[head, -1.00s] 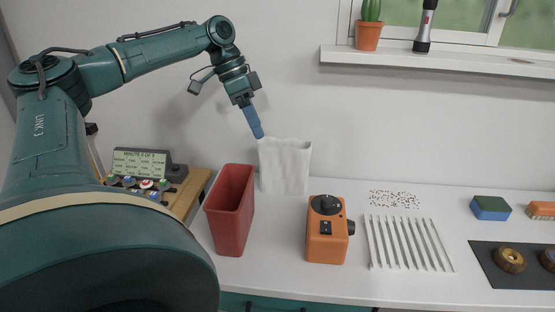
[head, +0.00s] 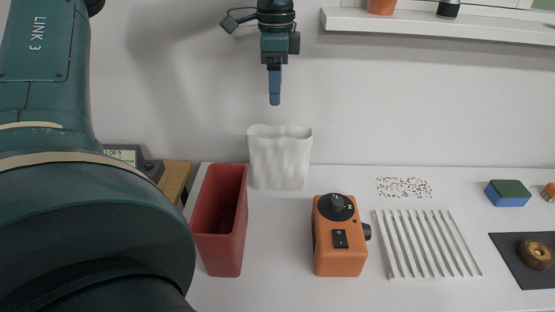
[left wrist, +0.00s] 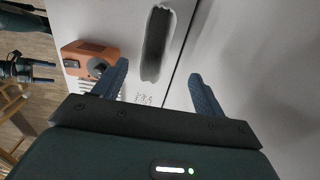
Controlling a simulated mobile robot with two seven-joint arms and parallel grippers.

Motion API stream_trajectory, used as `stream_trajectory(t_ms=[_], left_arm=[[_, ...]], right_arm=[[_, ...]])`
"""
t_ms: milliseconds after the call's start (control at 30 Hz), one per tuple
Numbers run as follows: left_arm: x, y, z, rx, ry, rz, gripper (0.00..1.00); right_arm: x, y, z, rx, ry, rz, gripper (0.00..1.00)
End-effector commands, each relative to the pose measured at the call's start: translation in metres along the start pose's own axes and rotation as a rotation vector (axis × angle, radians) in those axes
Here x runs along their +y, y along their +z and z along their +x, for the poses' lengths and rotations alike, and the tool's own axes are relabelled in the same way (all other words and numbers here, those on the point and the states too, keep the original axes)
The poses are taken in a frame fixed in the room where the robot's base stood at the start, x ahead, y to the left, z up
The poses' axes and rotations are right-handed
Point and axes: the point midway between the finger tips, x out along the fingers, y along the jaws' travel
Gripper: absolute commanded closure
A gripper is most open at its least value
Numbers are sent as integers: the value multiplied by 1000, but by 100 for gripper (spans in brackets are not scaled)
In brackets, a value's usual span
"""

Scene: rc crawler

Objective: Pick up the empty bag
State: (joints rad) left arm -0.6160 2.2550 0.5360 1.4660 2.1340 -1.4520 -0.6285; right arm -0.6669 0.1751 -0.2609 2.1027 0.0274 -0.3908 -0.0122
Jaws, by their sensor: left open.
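The white empty bag (head: 279,160) stands upright at the back of the white counter, against the wall side. My left gripper (head: 274,102) points straight down above the bag, clear of its top edge. In the left wrist view the bag's dark open mouth (left wrist: 157,45) shows as a long slot lying between the directions of the two blue fingers. My left gripper (left wrist: 159,68) is open and empty there. My right gripper (left wrist: 50,72) shows small at the left of the left wrist view, its two blue fingers apart with nothing between them.
A red open bin (head: 219,225) stands left of the bag. An orange device with a knob (head: 340,240) stands in front. White slats (head: 428,243), scattered bits (head: 404,187) and a green-blue sponge (head: 508,193) lie to the right. A shelf (head: 440,27) hangs above at right.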

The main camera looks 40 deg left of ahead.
Motion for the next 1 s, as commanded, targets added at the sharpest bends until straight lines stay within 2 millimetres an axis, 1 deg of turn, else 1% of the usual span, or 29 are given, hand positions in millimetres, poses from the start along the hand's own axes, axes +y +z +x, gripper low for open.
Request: stream_trajectory(t_ms=[33,100,200,300,467,633,700,800,1000], left_arm=[[1,0,12,-2,5,0,29],[1,1,26,-2,5,-1,29],[1,0,41,-1,3,-1,29],[1,0,51,0,2,-1,29],[2,-2,61,-1,2,-1,29],[8,-8,86,-3,4,1,29],[7,-8,96,-2,3,-2,29],[7,-8,104,0,2,-2,29],[7,-8,107,1,0,-1,29]], right_arm=[[0,1,0,1,0,0,11],[0,1,1,1,0,0,11],[0,0,0,3,-1,0,11],[0,-1,0,4,-1,-1,11],[0,-1,0,4,-2,-5,11],[1,-3,-2,1,-3,-9,11],[1,-2,-2,0,-3,-10,11],[1,-1,-2,-2,-2,-9,11],[2,0,-2,-6,0,-9,11]])
